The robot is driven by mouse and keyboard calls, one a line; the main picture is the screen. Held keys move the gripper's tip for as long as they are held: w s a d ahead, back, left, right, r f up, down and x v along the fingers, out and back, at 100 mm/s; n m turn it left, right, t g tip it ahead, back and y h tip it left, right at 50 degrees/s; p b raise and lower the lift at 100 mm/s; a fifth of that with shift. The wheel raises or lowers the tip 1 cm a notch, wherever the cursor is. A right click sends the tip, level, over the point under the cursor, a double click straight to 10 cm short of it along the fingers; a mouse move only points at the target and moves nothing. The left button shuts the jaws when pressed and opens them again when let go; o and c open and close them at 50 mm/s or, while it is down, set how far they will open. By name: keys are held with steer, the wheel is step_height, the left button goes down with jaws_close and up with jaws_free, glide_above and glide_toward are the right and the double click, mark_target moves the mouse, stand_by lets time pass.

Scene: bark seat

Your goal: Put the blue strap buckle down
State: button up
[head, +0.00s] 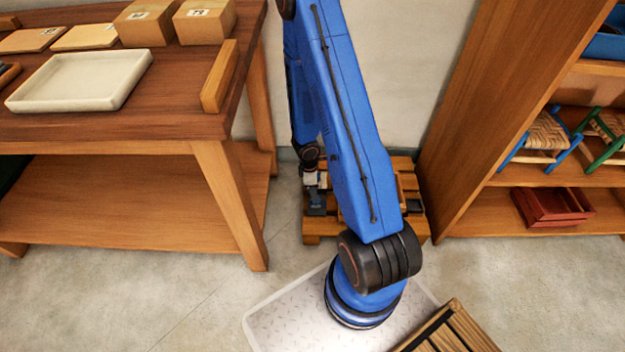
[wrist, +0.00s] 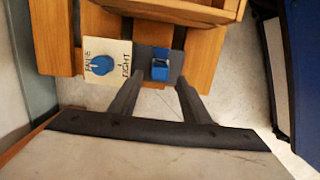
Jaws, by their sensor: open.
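The blue strap buckle (wrist: 161,66) sits on a dark strip on the wooden slatted stand, in the wrist view. My gripper (wrist: 160,82) is open. Its two dark fingers point toward the buckle, with the tips to the left and right of its near end. I cannot tell whether they touch it. In the head view my gripper (head: 312,180) is low over the left side of the wooden stand (head: 312,237). The buckle is too small there to make out clearly.
A pale card with a blue knob (wrist: 102,64) and lettering lies left of the buckle. The workbench (head: 150,125) with a white tray (head: 80,80) stands left, the shelf unit (head: 475,140) right. My arm hides part of the stand. Floor at front left is clear.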

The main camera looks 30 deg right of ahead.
steer(key=s+a+r+m+t, duration=0.1)
steer(key=r+m, duration=0.1)
steer(key=r, duration=1)
steer(key=a+r+m+t+h, duration=0.1)
steer(key=r+m, duration=0.1)
steer(key=r, duration=0.9)
steer(key=s+a+r+m+t, duration=0.1)
steer(key=r+m, duration=0.1)
steer(key=r, duration=1)
steer(key=s+a+r+m+t, duration=0.1)
steer(key=s+a+r, duration=0.2)
steer(key=s+r, duration=0.3)
steer(key=s+a+r+m+y, duration=0.1)
steer(key=s+a+r+m, duration=0.1)
steer(key=s+r, duration=0.4)
steer(key=s+a+r+m+t+y, duration=0.1)
steer(key=s+a+r+m, duration=0.1)
steer(key=s+a+r, duration=0.2)
steer(key=s+r, duration=0.2)
steer(key=s, duration=0.1)
steer(key=shift+a+t, duration=0.3)
